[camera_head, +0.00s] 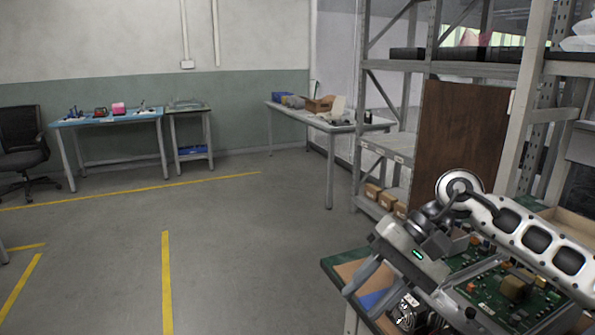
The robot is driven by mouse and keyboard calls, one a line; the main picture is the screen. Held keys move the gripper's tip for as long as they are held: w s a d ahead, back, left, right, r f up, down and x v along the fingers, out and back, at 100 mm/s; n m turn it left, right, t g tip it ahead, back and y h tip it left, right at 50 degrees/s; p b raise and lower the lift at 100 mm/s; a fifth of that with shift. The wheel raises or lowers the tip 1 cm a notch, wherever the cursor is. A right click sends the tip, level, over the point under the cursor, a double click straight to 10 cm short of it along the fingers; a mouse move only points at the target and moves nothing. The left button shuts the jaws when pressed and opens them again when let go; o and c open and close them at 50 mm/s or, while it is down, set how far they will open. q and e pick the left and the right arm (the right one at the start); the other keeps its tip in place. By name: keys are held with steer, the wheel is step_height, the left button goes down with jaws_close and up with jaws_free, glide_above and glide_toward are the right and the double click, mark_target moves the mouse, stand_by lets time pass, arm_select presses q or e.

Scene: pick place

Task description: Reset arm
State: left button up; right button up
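My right arm comes in from the lower right. My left gripper and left arm are not in view.
Green circuit boards (490,290) lie on the table under my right arm. A metal shelf rack (358,120) with a brown panel (458,140) and small boxes (386,200) stands behind. Open floor (230,260) with yellow lines lies left; workbenches (108,119) and a chair (22,140) stand far back.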

steer(key=s+a+r+m+y, duration=0.1)
steer(key=s+a+m+y, duration=0.2)
steer(key=a+m+y, duration=0.25)
steer(key=s+a+r+m+y, duration=0.1)
steer(key=s+a+m+y, duration=0.2)
steer(key=a+m+y, duration=0.3)
steer(key=w+d+f+n+t+h+p, duration=0.1)
steer(key=d+f+n+t+h, duration=0.35)
steer(key=n+t, duration=0.8)
steer(key=w+d+f+n+t+h+p, duration=0.1)
steer(key=d+f+n+t+h, duration=0.45)
steer(key=n, duration=1.25)
steer(key=s+d+f+m+g+h, duration=0.4)
steer(key=s+f+m, duration=0.7)
steer(key=f+m, duration=0.3)
steer(key=shift+s+f+m+g+h, duration=0.4)
steer(key=shift+g+h, duration=0.2)
steer(key=shift+h, duration=0.55)
